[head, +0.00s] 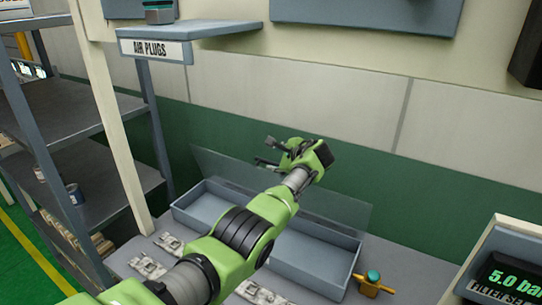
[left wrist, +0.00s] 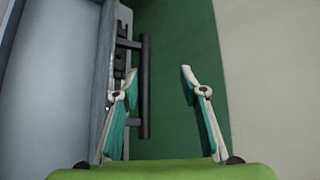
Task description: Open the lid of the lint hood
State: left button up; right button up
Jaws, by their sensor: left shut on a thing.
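The lint hood is a long grey box (head: 318,256) on the bench against the wall. Its clear lid (head: 345,207) stands raised and tilted along the back of the box. My left gripper (head: 268,151) is at the upper edge of the lid, and my arm crosses in front and hides the middle of the box. In the left wrist view a dark bar handle (left wrist: 145,87) lies between the fingers of my left gripper (left wrist: 160,75), close to the left finger. My right gripper is not in view.
Several pale clips (head: 150,264) lie on the bench in front. A brass fitting with a teal top (head: 373,283) stands right of the box. A display (head: 510,275) is at the right edge. A shelf (head: 190,32) labelled AIR PLUGS and a rack (head: 60,110) are at left.

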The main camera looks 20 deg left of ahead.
pick_arm(q)
jog(key=s+d+r+p, duration=0.1)
jog(key=d+r+p, duration=0.2)
jog(key=d+r, duration=0.6)
jog(key=shift+d+r+p, duration=0.3)
jog(key=shift+d, duration=0.05)
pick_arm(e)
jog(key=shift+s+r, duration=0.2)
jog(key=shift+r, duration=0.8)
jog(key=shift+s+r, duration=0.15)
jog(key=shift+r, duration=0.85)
